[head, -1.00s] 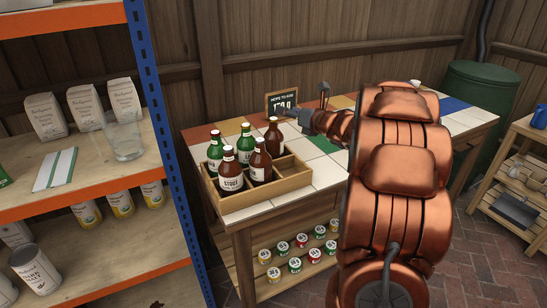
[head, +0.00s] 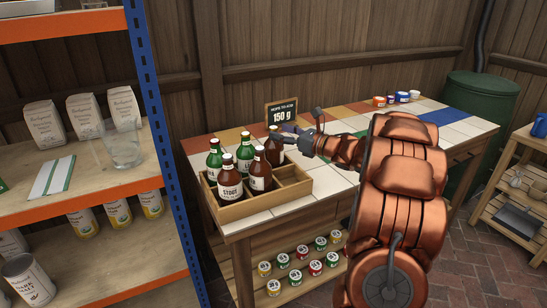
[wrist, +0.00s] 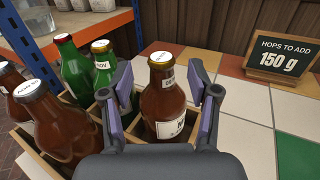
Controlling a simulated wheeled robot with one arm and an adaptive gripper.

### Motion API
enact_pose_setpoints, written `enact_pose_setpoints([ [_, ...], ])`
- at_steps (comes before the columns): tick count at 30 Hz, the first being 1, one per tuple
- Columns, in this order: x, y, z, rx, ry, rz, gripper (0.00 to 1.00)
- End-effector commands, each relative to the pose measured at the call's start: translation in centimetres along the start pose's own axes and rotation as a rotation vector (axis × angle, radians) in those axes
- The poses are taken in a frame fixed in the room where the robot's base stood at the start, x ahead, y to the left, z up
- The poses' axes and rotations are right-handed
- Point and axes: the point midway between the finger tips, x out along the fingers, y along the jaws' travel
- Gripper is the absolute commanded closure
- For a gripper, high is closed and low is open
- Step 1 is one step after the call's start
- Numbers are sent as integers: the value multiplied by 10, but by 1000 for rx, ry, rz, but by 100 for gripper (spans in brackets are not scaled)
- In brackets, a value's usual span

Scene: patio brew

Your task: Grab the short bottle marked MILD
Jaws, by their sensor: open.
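In the head view this bottle (head: 273,150) is the back right one. My gripper (wrist: 168,90) is open, with one finger on each side of the bottle near its neck and shoulder. I cannot tell whether the fingers touch it. In the head view my gripper (head: 294,139) comes in from the right, just beside the bottle.
Two green bottles (head: 214,160) and two other brown bottles, one marked STOUT (head: 230,182), fill compartments on the left. A sign reading 150 g (head: 281,115) stands behind. The shelf's blue post (head: 160,110) rises at left.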

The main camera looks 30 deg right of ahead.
Motion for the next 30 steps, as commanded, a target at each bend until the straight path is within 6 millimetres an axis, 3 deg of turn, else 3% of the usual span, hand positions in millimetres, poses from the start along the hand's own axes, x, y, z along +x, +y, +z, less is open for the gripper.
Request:
enact_pose_setpoints([
  [9,32,-1,4,0,-1,2,40],
  [18,35,-2,4,0,0,0,40],
  [30,35,-2,4,0,-1,0,80],
])
